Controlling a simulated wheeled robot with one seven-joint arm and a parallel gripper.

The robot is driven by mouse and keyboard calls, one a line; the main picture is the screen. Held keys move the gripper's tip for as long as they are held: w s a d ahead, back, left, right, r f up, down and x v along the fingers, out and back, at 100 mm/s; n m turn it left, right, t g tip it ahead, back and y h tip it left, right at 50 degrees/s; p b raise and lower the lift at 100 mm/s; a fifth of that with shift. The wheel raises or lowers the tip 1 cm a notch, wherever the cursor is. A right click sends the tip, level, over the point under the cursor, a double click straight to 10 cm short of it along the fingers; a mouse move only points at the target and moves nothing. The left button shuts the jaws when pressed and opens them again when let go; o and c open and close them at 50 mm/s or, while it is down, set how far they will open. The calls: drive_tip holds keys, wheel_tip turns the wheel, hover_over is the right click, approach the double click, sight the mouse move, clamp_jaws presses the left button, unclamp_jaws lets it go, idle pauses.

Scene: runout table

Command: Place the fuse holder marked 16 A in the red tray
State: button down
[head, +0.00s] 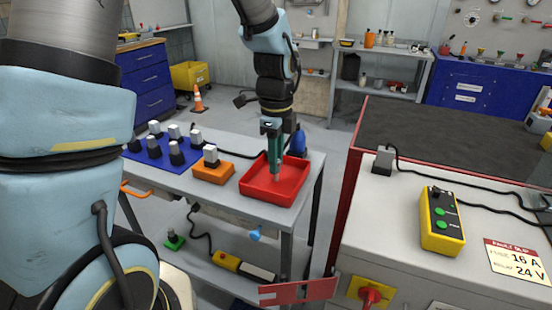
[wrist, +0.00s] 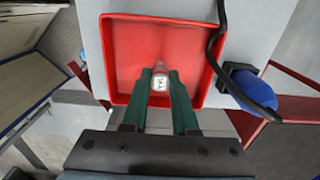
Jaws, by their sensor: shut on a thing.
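The red tray (head: 262,192) sits at the right end of the grey table in the head view. It fills the upper middle of the wrist view (wrist: 120,50). My gripper (head: 276,170) is over the tray, pointing down. Its green fingers (wrist: 160,95) are shut on a small fuse holder (wrist: 159,82) with a pale, marked end. The marking is too small to read. The fuse holder is inside the tray's outline; I cannot tell whether it touches the floor of the tray. A sign (head: 517,262) on the right-hand bench reads 16 A and 24 V.
An orange block (head: 213,174) with a grey-topped piece stands left of the tray. A blue board (head: 150,155) with several similar pieces lies farther left. A blue round object (wrist: 245,85) and a black cable are beside the tray's right edge.

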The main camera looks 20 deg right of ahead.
drive_tip(key=c, duration=0.7)
unclamp_jaws()
drive_tip(key=shift+f, duration=0.1)
wheel_tip(320, 180, up, 12)
drive_tip(key=b, duration=0.1)
drive_tip(key=shift+s+a+f+n+t, duration=0.2)
drive_tip(key=shift+a+f+n, duration=1.5)
drive_tip(key=shift+a+n, duration=2.6)
drive_tip(key=shift+w+a+f+n+t, duration=0.25)
drive_tip(key=shift+a+f+n, duration=1.45)
drive_tip(key=shift+a+n, duration=2.65)
drive_tip(key=shift+s+a+f+n+t, duration=0.25)
drive_tip(key=shift+a+f+n, duration=1.45)
drive_tip(key=shift+a+n, duration=2.6)
drive_tip(key=shift+w+a+m, duration=0.1)
drive_tip(key=shift+a+m, duration=0.05)
drive_tip(key=shift+m, duration=0.1)
